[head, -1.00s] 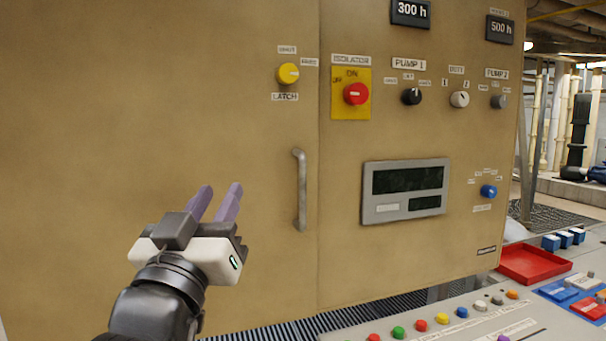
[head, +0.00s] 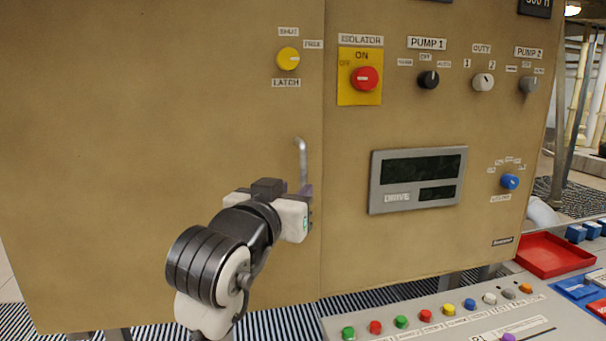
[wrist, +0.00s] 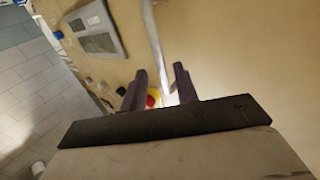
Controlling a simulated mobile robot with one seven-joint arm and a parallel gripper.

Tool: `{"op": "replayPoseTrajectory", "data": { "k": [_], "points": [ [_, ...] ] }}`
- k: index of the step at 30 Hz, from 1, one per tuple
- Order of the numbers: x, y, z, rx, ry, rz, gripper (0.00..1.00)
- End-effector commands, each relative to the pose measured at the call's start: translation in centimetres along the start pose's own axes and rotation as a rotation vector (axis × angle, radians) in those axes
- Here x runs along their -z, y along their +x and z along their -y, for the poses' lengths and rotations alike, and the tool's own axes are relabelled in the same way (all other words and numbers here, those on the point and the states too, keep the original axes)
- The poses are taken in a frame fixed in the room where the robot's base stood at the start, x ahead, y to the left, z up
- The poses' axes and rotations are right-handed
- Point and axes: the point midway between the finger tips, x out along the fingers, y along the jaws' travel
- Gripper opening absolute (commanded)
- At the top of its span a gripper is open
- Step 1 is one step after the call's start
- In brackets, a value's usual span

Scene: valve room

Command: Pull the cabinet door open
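The tan cabinet door (head: 130,120) fills the left of the head view and looks flush with the panel beside it. Its grey bar handle (head: 302,158) stands upright near the door's right edge; my gripper hides its lower part. My gripper (head: 306,191) is at the handle's lower half. In the wrist view my gripper (wrist: 160,84) has its two dark fingers apart, with the handle (wrist: 154,38) running down toward the gap between them. I cannot tell whether either finger touches it. The yellow latch knob (head: 288,58) is above the handle, between small labels.
The red isolator knob (head: 365,78) sits on a yellow plate right of the door seam. A grey display unit (head: 418,180) is right of the handle. A console with coloured buttons (head: 440,320) and a red tray (head: 553,256) stand at the lower right.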

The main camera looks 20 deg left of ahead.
Motion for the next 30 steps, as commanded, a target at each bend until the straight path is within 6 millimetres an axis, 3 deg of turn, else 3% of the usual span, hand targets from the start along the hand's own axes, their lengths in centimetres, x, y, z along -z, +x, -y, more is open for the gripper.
{"op": "replayPoseTrajectory", "data": {
  "k": [3,9,21,28,30],
  "points": [
    [0.2,2.4,0.0,-0.001,-0.003,0.003,0.3],
    [0.1,4.9,0.0,-0.001,-0.001,0.001,0.3],
    [0.0,5.7,0.0,0.001,0.0,-0.001,0.3],
    [0.0,5.6,0.0,0.001,0.0,-0.001,0.01],
    [0.0,5.6,0.0,0.001,0.0,-0.001,0.0]
  ]
}}
